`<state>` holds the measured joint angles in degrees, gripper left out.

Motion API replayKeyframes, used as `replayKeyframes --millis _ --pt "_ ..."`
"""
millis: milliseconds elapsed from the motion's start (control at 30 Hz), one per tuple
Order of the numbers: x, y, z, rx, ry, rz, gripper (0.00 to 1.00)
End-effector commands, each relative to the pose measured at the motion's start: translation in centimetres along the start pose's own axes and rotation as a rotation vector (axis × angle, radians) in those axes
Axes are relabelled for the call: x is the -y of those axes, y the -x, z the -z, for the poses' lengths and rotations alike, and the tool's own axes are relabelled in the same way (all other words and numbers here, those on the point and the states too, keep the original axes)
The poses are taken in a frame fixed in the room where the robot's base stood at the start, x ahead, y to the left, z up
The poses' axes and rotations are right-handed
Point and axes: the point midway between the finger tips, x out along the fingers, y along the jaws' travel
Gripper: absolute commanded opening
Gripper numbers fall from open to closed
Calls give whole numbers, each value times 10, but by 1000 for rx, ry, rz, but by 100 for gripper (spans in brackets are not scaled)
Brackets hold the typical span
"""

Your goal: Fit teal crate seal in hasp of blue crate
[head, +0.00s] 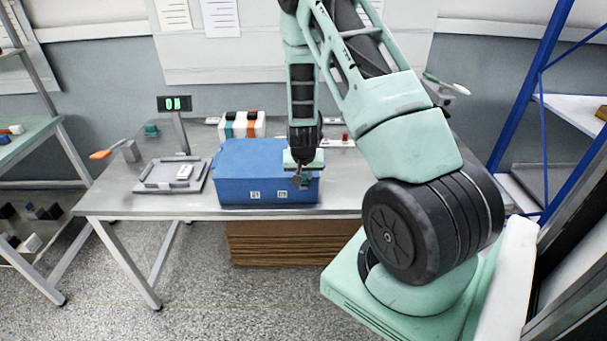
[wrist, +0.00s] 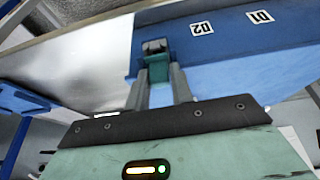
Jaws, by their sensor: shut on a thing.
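The blue crate (head: 238,180) stands closed on the grey table, with two white labels on its front. My gripper (head: 302,178) is at the right part of the crate's front, low over its edge. In the wrist view my gripper (wrist: 158,78) is shut on the teal crate seal (wrist: 155,68), which sits between the fingertips. A dark grey piece (wrist: 155,46), apparently the hasp, shows just beyond the seal against the blue crate (wrist: 225,60). Whether the seal is inside the hasp or only against it I cannot tell.
A small teal block (head: 151,130) and an orange-handled tool (head: 102,154) lie at the table's left.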

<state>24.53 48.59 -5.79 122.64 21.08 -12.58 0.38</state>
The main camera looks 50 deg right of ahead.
Motion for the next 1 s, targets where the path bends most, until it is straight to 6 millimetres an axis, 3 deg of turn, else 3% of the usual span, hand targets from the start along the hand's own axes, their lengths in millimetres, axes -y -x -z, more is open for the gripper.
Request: replayKeyframes --millis 33,100,567,733,1000 --pt "0 -1 0 0 0 0 28" --pt "0 0 0 0 0 0 48" --pt "1 8 0 -2 1 1 48" --pt "1 33 0 -3 2 3 48" --pt "1 90 0 -4 2 4 48"
